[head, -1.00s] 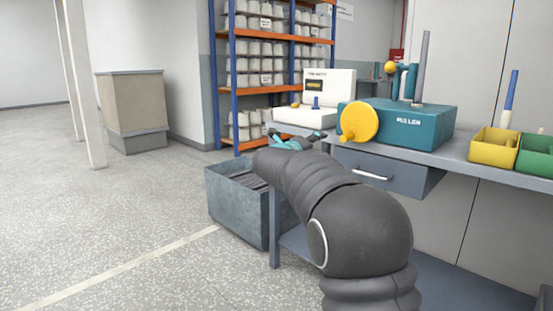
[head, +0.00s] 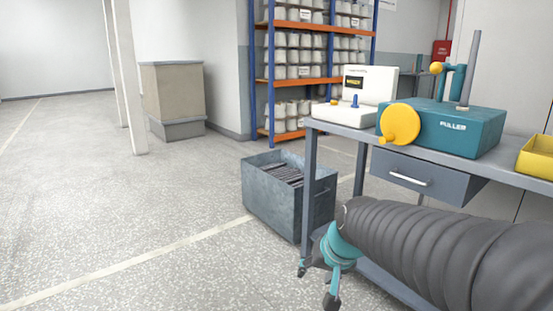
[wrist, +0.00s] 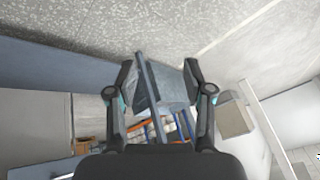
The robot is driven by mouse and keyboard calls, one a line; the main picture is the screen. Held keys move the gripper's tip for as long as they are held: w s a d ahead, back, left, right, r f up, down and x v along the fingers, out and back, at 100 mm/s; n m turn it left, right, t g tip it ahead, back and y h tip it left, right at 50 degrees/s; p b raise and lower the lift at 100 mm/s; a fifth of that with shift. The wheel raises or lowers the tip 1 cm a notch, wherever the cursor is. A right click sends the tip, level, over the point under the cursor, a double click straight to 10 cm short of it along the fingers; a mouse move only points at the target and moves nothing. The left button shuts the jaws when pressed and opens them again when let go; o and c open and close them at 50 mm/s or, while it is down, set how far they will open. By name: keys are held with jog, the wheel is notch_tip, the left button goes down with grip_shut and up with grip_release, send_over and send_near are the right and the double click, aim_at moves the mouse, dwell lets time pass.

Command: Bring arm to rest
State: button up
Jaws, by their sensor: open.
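My gripper (head: 318,283) hangs at the lower middle of the head view, beside the near left leg of the workbench and below its top. Its dark fingers are spread and nothing is between them. In the wrist view my gripper (wrist: 160,80) also shows two parted fingers with a gap between them. My dark ribbed arm reaches in from the lower right of the head view.
The workbench (head: 345,131) carries a teal machine (head: 470,128) with a yellow wheel, a white device (head: 372,85) and a yellow bin (head: 538,155). A grey metal crate (head: 272,202) stands on the floor. Open floor lies left.

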jog(key=s+d+r+h+p, duration=0.1)
jog(key=s+d+r, duration=0.1)
jog(key=s, duration=0.7)
jog(key=s+d+r+n+h+p, duration=0.1)
jog(key=s+d+r+p, duration=0.1)
jog(key=s+d, duration=0.3)
jog(key=s, duration=0.4)
jog(key=shift+r+p, duration=0.2)
jog(key=shift+p, duration=0.1)
jog(key=shift+s, duration=0.1)
